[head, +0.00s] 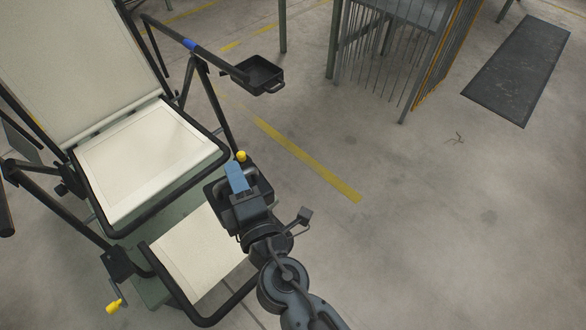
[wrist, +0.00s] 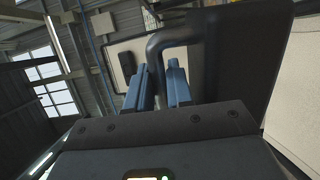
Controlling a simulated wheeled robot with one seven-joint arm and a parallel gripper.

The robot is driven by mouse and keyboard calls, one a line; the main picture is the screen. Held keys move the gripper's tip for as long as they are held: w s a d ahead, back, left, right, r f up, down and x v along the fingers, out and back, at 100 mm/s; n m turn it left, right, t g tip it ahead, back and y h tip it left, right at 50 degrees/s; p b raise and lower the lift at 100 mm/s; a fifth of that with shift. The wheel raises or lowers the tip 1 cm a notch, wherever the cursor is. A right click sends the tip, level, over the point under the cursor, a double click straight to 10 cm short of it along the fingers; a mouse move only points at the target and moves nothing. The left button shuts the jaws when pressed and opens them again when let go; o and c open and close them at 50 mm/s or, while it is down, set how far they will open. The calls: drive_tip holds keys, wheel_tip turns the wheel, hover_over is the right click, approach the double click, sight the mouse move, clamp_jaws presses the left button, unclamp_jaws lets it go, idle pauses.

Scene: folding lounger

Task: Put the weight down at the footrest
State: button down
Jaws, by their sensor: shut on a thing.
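The lounger's footrest (head: 192,252) is a cream panel in a black tube frame at the lower left of the head view. My gripper (head: 236,176) is above the far right part of the footrest, and its blue fingers also show in the wrist view (wrist: 159,80). It is shut on the handle of the weight (head: 213,191), a dark block partly hidden behind the gripper. In the wrist view the weight (wrist: 245,55) is a large dark shape, with its curved handle running between the fingers. I cannot tell whether the weight touches the footrest.
The cream seat (head: 150,160) and backrest (head: 75,50) lie beyond the footrest. A black tray (head: 258,76) sticks out on an arm at the lounger's right. A yellow knob (head: 241,156) is close to my gripper, another (head: 115,306) at lower left.

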drive_tip(key=s+a+n+g+y+b, duration=0.1)
drive_tip(key=s+a, duration=0.3)
drive_tip(key=a, duration=0.4)
drive_tip(key=shift+a+f+n+g+y+b, duration=0.3)
drive_tip(key=shift+a+n+y+b, duration=0.1)
drive_tip(key=shift+n+y, duration=0.25)
drive_tip(key=shift+s+d, duration=0.1)
drive_tip(key=shift+s, duration=0.05)
wheel_tip(320, 180, down, 10)
drive_tip(key=b, duration=1)
drive_tip(key=shift+f+b, duration=0.8)
drive_tip(key=shift+b, duration=0.15)
